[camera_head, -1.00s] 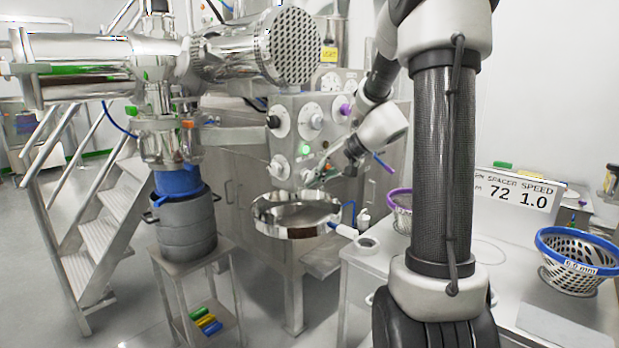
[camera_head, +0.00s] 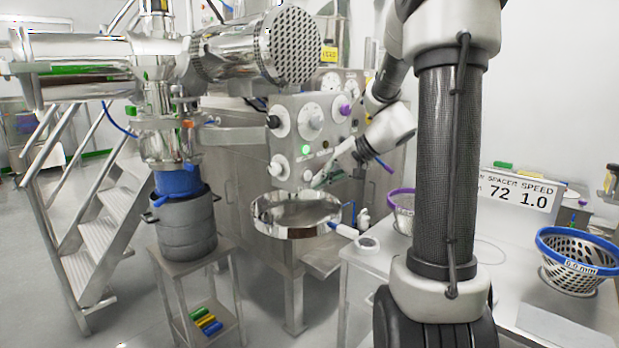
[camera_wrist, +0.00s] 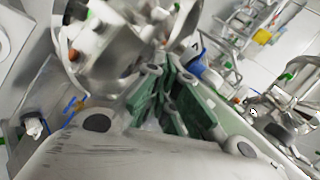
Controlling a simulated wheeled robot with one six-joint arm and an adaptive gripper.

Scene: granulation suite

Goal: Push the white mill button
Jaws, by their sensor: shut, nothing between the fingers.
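The steel control panel (camera_head: 290,185) stands behind the round steel pan. A small white button (camera_head: 307,175) shows low on its face, below a lit green button (camera_head: 305,149); I take it for the mill button, but its label is unreadable. My gripper (camera_head: 316,183) is shut and empty, its tip just right of and slightly below that white button in the picture. I cannot tell whether they touch. In the wrist view my gripper's green-padded fingers (camera_wrist: 167,100) show, but the white button cannot be made out there.
The round steel pan (camera_head: 258,225) lies below my gripper. A white knob (camera_head: 317,117) and other dials crowd the panel above. The perforated steel drum (camera_head: 293,46) overhangs it. A blue-rimmed basket (camera_head: 546,262) stands on the right bench.

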